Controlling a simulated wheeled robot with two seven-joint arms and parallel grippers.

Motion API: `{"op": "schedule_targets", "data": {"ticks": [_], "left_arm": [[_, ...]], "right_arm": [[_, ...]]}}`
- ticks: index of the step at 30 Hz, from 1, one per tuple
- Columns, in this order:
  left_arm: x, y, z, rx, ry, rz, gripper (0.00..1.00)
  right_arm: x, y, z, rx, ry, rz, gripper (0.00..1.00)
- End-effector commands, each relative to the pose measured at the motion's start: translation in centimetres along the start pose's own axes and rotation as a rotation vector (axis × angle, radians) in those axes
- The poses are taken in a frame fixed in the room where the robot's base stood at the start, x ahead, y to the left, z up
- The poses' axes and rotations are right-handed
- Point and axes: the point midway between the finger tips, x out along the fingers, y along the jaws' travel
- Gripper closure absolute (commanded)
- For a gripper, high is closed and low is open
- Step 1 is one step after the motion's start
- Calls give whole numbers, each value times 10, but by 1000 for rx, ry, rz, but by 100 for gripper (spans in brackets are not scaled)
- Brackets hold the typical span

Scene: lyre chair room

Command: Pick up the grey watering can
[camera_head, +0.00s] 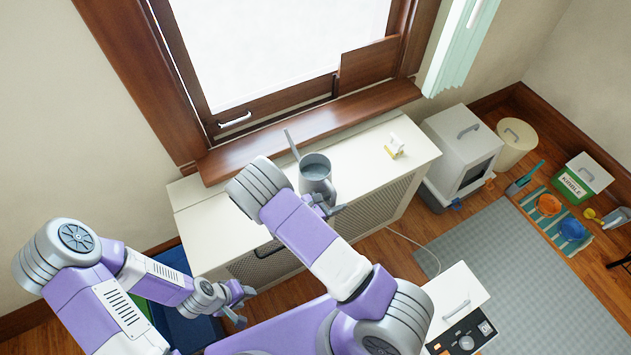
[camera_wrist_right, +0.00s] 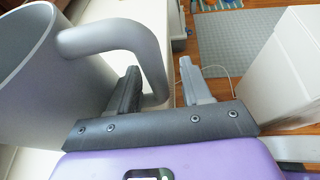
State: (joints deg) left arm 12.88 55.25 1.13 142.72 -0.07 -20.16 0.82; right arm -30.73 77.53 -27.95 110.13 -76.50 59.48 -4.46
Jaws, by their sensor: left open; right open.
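The grey watering can (camera_head: 316,170) stands upright on the white cabinet (camera_head: 373,160) below the window. Its thin spout points up and left in the head view. My right gripper (camera_head: 330,205) is open, close to the can's near side. In the right wrist view the can's body (camera_wrist_right: 40,75) fills the left side. Its curved handle (camera_wrist_right: 150,60) comes down between the two open fingers of my right gripper (camera_wrist_right: 160,88); I cannot tell whether they touch it. My left gripper (camera_head: 242,304) is open and empty, low in front of the cabinet. My right arm hides part of the cabinet top.
The wooden window sill (camera_head: 315,127) runs close behind. A white litter box (camera_head: 463,150), a cream bin (camera_head: 516,140) and pet bowls on a striped mat stand on the right.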

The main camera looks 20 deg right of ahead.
Motion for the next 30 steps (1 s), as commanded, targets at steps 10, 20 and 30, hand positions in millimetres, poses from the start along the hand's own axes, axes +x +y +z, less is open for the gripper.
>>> {"op": "schedule_targets", "data": {"ticks": [10, 20, 30], "left_arm": [[4, -1, 0, 0, 0, 0, 57], [4, -1, 0, 0, 0, 0, 57], [4, -1, 0, 0, 0, 0, 57]], "right_arm": [[16, 0, 1, 2, 1, -1, 52], [16, 0, 1, 2, 2, -1, 94], [16, 0, 1, 2, 2, -1, 100]]}}
